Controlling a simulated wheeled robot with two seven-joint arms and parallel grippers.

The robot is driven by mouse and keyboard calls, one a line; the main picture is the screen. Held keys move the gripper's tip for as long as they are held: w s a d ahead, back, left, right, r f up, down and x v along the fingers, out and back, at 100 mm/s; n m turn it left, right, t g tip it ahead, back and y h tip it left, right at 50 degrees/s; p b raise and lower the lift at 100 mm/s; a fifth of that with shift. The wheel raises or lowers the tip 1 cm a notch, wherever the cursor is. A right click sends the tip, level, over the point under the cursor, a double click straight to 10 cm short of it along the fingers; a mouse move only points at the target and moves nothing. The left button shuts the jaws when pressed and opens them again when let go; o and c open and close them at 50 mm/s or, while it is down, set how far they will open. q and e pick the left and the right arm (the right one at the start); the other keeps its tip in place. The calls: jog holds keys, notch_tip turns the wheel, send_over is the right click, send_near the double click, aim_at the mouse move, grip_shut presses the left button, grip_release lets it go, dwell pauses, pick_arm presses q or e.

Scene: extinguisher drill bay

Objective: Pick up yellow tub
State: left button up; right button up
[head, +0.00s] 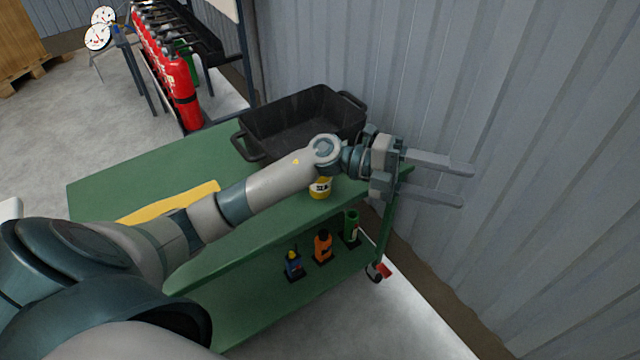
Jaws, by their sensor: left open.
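The yellow tub (319,192) stands on the green cart's top (120,184) near its right front edge. It is small, with a dark label, and my left arm hides its upper part. My left gripper (466,186) is open and empty, to the right of the tub and past the cart's right end, with its fingers pointing right toward the wall. It is apart from the tub. My right gripper is not in view.
A black bin (290,118) stands on the cart behind my arm. A yellow strip (170,203) lies on the cart top. Several small bottles, one orange (323,247), stand on the lower shelf. A corrugated wall (540,120) closes the right side. Red extinguishers (181,90) stand behind.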

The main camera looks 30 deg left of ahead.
pick_arm(q)
jog(key=s+a+f+m+g+y, duration=0.1)
jog(key=a+f+m+g+y, duration=0.3)
jog(key=a+y, duration=0.65)
jog(key=a+r+t+y, duration=0.1)
jog(key=a+y, duration=0.3)
jog(key=a, duration=0.5)
jog(key=w+a+r+t+y, duration=0.1)
jog(key=a+r+y, duration=0.2)
jog(key=a, duration=0.7)
jog(key=shift+r+n+y, duration=0.3)
jog(key=shift+y, duration=0.15)
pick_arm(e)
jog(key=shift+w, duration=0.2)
pick_arm(q)
notch_tip(320, 180, down, 12)
jog(key=w+p, duration=0.2)
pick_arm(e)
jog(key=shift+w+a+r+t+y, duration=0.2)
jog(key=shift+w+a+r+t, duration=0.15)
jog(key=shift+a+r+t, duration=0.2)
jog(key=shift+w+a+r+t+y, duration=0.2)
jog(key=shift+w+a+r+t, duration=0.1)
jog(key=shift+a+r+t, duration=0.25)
pick_arm(q)
jog(key=shift+d+f, duration=0.1)
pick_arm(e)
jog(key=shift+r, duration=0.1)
